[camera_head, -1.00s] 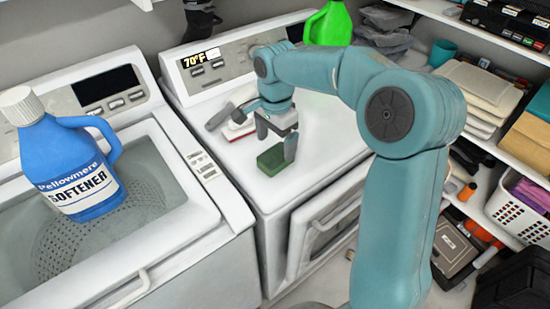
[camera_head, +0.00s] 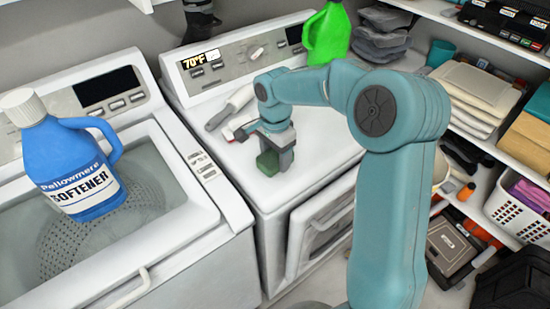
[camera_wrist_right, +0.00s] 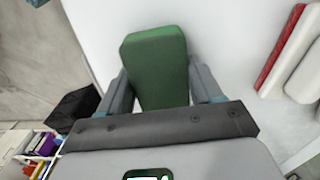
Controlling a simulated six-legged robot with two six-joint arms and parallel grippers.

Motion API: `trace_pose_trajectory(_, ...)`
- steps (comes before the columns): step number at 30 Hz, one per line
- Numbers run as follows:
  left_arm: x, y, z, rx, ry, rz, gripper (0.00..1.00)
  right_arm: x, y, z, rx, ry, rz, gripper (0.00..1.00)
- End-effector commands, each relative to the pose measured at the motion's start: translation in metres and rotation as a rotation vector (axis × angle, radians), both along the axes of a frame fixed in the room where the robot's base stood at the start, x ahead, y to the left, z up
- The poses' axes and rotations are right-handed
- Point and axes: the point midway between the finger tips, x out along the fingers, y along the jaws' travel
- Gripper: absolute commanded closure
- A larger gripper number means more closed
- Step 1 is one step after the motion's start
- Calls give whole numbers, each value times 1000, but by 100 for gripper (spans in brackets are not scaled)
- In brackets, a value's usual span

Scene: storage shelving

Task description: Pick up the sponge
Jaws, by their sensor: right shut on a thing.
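The green sponge (camera_head: 267,163) is at the dryer top's near part, between the fingers of my right gripper (camera_head: 275,160). In the right wrist view the sponge (camera_wrist_right: 157,66) shows as a green block with a gripper finger against each side. My right gripper (camera_wrist_right: 163,90) is shut on it. I cannot tell whether the sponge still touches the dryer top. The gripper hides part of it in the head view. My left gripper is not in view.
A green bottle (camera_head: 328,35) stands at the back. A blue softener bottle (camera_head: 70,165) is over the open washer at left. Shelves with folded cloths (camera_head: 470,90) are at right.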

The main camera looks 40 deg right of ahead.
Motion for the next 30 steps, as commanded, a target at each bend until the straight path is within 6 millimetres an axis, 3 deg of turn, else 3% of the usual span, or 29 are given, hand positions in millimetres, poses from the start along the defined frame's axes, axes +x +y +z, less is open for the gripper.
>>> trace_pose_trajectory(6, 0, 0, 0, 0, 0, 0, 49, 0, 0, 2, 0, 0, 1, 63)
trace_pose_trajectory(11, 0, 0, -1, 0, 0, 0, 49, 1, 0, 20, -1, -4, 0, 63)
trace_pose_trajectory(14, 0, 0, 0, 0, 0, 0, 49, 1, 0, 41, -1, -6, -1, 63)
trace_pose_trajectory(24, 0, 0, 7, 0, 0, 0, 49, 1, 0, 146, 0, -5, 0, 63)
trace_pose_trajectory(30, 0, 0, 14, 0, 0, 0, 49, 1, 0, 186, 0, -2, 1, 63)
